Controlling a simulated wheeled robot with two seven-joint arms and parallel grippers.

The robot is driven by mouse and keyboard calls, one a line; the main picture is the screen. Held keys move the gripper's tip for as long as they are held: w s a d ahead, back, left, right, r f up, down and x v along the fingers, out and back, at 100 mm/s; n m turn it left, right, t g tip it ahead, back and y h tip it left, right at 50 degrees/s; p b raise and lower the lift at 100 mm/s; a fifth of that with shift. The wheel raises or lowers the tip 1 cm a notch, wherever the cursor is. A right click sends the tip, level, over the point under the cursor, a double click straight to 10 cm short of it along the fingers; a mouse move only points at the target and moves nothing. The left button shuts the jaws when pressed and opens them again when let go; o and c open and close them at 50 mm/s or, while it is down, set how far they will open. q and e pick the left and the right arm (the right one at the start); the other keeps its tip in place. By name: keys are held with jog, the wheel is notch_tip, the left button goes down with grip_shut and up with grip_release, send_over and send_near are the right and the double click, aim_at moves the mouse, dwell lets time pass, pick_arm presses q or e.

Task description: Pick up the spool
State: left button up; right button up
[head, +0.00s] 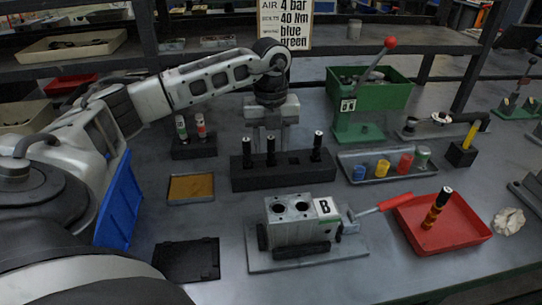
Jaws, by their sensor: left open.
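A black rack (283,176) holds dark upright spools with pale tips: one at the left (247,154), one beside it (270,151) and one at the right (317,147). A slot between the last two looks empty. My left gripper (267,143) points down, open, just over or behind the left part of the rack; contact with a spool cannot be told. The valve block (290,230), marked B, sits on a grey plate in front, with two open bores on top. My right gripper is not in view.
A grey tray (350,177) with coloured cups lies right of the rack. A green press (358,125) with a red-knobbed lever and bin stands behind it. A tan tray (190,188) is left.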

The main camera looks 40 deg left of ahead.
pick_arm(q)
notch_tip(320, 180, down, 2)
grip_shut()
dwell(0.3)
